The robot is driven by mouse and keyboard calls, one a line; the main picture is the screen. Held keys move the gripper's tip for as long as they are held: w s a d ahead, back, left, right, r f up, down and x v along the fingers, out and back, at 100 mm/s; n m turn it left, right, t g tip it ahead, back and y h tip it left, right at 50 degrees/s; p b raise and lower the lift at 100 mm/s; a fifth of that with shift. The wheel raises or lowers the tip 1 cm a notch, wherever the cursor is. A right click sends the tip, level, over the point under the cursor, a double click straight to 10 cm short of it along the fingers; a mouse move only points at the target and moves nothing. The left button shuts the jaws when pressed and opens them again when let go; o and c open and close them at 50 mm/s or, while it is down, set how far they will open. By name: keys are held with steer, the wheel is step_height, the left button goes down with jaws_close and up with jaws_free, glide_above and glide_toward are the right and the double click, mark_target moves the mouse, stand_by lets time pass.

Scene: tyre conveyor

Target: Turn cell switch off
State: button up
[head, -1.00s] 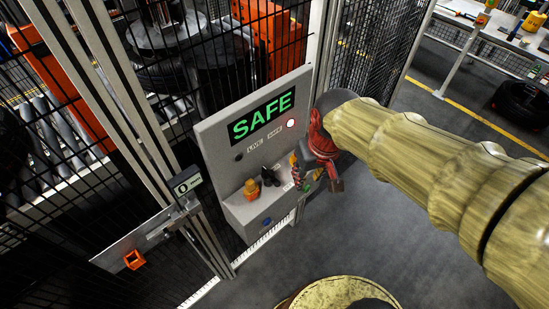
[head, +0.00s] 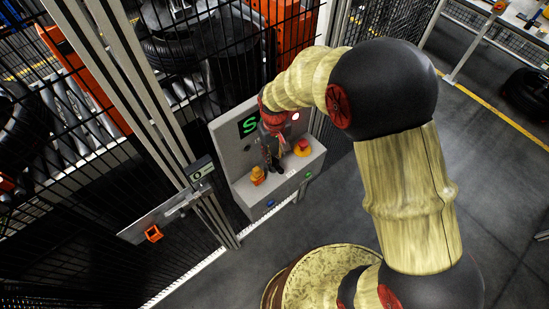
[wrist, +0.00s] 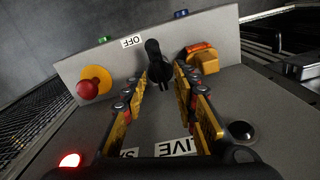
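The cell switch (wrist: 158,66) is a black knob with a raised handle on the grey control box. An OFF label (wrist: 131,42) is beside it, to the left in the wrist view. My gripper (wrist: 160,74) is open, with its yellow-padded fingers reaching toward the switch, one on each side of the handle. I cannot tell whether either finger touches it. In the head view my gripper (head: 274,150) is over the box and hides much of the switch and display (head: 249,127); only an S of its green text shows.
A red emergency button (wrist: 88,88) on a yellow base and an orange padlock-like part (wrist: 203,58) flank the switch. A red lamp (wrist: 70,160) is lit; a dark lamp (wrist: 241,130) is opposite. Mesh fencing (head: 90,190) stands left of the box (head: 310,160). Floor to the right is open.

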mark_target(274, 162)
steer(key=shift+f, duration=1.95)
steer(key=shift+c, duration=0.2)
jaws_close()
